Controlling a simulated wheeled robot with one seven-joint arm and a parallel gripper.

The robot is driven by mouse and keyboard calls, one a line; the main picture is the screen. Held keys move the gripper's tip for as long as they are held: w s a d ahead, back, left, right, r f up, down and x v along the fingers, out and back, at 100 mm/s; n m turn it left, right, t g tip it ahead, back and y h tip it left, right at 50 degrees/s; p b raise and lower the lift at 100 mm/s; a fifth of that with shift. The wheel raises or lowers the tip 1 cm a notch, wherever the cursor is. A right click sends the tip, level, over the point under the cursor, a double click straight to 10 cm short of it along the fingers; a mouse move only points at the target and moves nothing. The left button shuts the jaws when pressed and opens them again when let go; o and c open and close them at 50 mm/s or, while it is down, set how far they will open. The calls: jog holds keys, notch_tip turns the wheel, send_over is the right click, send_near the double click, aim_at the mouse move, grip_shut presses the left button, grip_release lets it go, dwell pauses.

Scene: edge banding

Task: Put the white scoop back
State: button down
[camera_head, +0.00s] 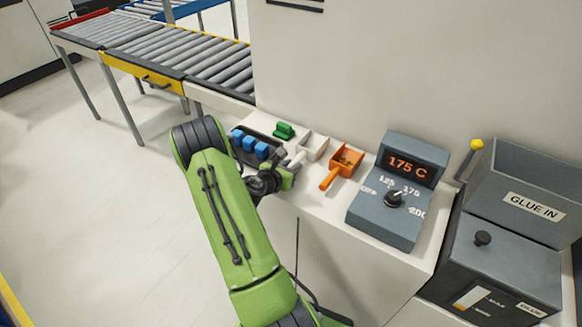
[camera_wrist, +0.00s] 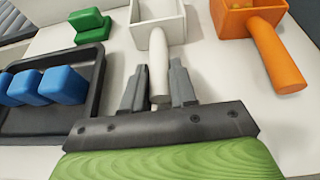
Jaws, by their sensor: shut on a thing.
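The white scoop (camera_head: 313,147) is on the white counter top, between a green block and the orange scoop. Its box end (camera_wrist: 158,12) is at the top of the wrist view and looks empty. Its handle (camera_wrist: 158,62) points toward me. My gripper (camera_wrist: 158,92) is shut on the handle's near end, one finger on each side. In the head view my gripper (camera_head: 292,165) is partly covered by my wrist. I cannot tell whether the scoop rests on the counter or is slightly raised.
Right of it lies the orange scoop (camera_head: 347,160) with pellets inside. Left are a dark tray (camera_head: 236,146) with blue blocks (camera_head: 249,144) and a green block (camera_head: 284,130). A control box (camera_head: 405,180) reading 175 C and the glue hopper (camera_head: 525,190) stand farther right.

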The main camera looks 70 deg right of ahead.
jog(key=c, duration=0.9)
grip_release()
jog(key=shift+f, duration=0.1)
